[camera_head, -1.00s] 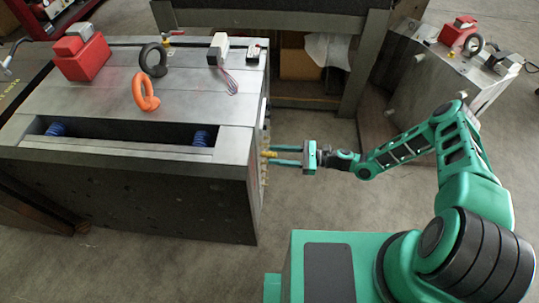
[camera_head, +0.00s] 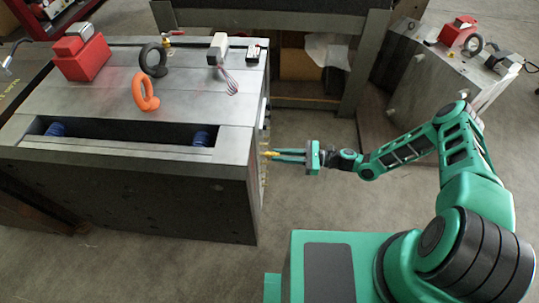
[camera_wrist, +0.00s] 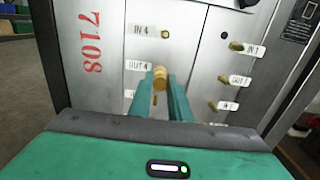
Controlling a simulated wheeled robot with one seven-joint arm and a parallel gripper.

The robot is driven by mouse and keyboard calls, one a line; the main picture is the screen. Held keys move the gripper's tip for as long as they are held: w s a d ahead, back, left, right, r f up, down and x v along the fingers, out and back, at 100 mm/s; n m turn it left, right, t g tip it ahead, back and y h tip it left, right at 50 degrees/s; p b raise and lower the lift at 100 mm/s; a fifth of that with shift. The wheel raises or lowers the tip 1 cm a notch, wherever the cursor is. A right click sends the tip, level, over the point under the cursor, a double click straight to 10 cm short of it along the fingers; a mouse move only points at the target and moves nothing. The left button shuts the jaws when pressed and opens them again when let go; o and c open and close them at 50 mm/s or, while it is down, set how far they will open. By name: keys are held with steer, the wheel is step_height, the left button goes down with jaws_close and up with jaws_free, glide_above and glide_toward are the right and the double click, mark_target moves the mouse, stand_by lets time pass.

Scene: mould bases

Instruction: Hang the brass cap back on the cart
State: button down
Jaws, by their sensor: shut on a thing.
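A small brass cap (camera_wrist: 160,77) is between my gripper's fingertips in the wrist view. My gripper (camera_head: 271,154) is shut on it, just off the right side face of the grey mould base (camera_head: 200,135). In the wrist view, the fingers (camera_wrist: 161,85) point at this steel face (camera_wrist: 190,50). The cap covers part of the face near the "OUT 4" label (camera_wrist: 138,66). In the head view, the cap is only a small yellow spot. I cannot tell which thing is the cart.
Brass fittings stick out near the "IN 4" (camera_wrist: 165,34) and "IN 1" (camera_wrist: 236,46) labels. An orange ring (camera_head: 145,93) and a red block (camera_head: 82,58) are on the mould base. Another grey block (camera_head: 440,85) stands at the upper right. Open floor (camera_head: 300,205) lies between base and arm.

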steer(key=shift+d, duration=1.9)
steer(key=d, duration=0.6)
steer(key=shift+s, duration=0.15)
